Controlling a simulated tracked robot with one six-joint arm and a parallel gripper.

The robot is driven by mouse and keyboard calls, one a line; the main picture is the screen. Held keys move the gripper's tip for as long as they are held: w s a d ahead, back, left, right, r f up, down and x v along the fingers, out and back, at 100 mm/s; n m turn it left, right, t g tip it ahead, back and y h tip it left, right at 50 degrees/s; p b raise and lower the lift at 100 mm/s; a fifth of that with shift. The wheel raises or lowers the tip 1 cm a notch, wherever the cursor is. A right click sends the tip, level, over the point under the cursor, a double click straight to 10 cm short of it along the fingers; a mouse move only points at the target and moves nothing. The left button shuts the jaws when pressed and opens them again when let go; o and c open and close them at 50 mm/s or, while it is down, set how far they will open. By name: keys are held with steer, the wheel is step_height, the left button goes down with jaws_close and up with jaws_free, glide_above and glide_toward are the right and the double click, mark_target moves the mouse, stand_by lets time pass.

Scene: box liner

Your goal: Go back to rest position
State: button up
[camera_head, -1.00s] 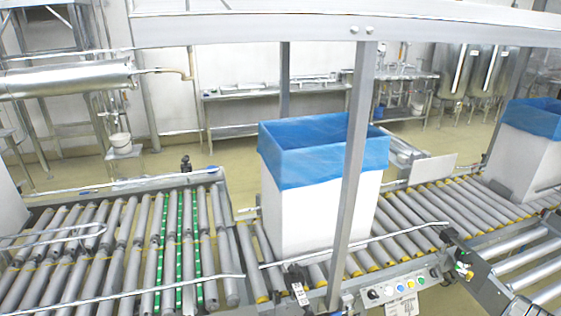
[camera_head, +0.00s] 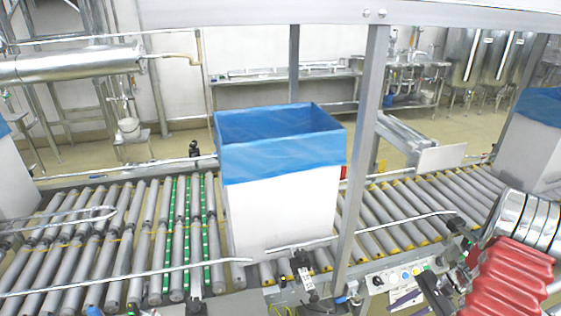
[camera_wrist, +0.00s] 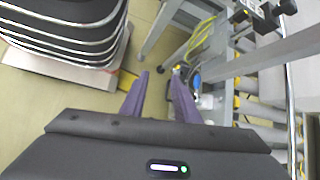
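My gripper (camera_wrist: 159,74) shows in the wrist view with two purple fingers apart and nothing between them. It points down over the beige floor, beside the conveyor frame. In the head view, a purple finger and dark gripper parts (camera_head: 420,297) show at the lower right, in front of the conveyor's button panel. My arm, with a red ribbed sleeve and silver rings, comes in at the right edge.
A white box (camera_head: 284,215) with a blue liner (camera_head: 284,160) stands upright on the roller conveyor (camera_head: 75,265), left of a grey post (camera_head: 362,150). Other blue-lined boxes stand at the left (camera_head: 14,180) and right (camera_head: 530,153) edges. Metal tanks stand behind.

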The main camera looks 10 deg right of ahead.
steer(key=s+a+r+n+t+h, duration=0.1)
steer(key=s+a+r+n+h, duration=0.2)
steer(key=a+r+n, duration=0.5)
steer(key=s+a+r+n+t+h, duration=0.2)
steer(key=s+a+r+n+h, duration=0.2)
steer(key=a+r, duration=1.9)
step_height(320, 180, up, 2)
steer(key=n+h, duration=0.1)
steer(key=n, duration=0.2)
steer(key=shift+r+n+t, duration=0.25)
steer(key=shift+n+t, duration=0.05)
steer(key=shift+n, duration=0.1)
